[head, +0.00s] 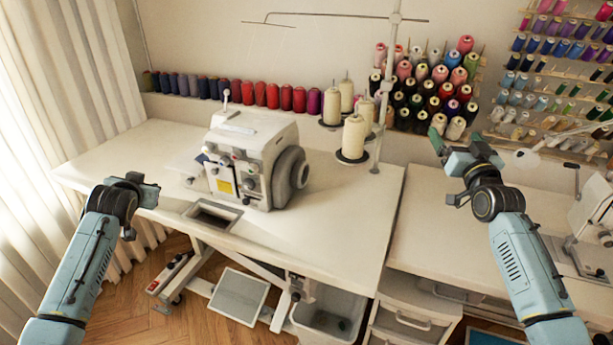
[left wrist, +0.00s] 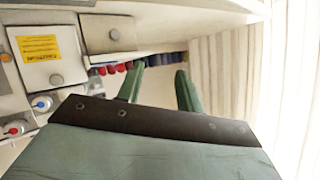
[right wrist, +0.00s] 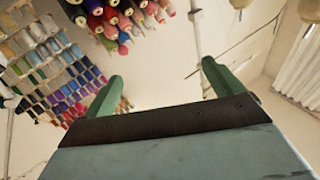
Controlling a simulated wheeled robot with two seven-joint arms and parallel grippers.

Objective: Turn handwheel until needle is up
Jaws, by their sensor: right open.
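A white overlock sewing machine (head: 242,155) stands on the white table, with its dark grey round handwheel (head: 291,177) on its right side. The needle cannot be made out. My left gripper (head: 145,184) is left of the machine, apart from it, over the table's left front part. In the left wrist view its two green fingers (left wrist: 159,88) stand apart with nothing between them, and the machine's front with a yellow label (left wrist: 39,47) shows at the left. My right gripper (head: 455,150) is raised well to the right of the handwheel. Its fingers (right wrist: 165,85) are wide apart and empty.
Cream thread cones (head: 353,138) and a thin metal thread stand (head: 383,100) rise behind and right of the handwheel. Thread spools (head: 428,85) line the wall. A second machine (head: 590,215) stands at the far right. The tabletop (head: 335,225) right of the handwheel is clear.

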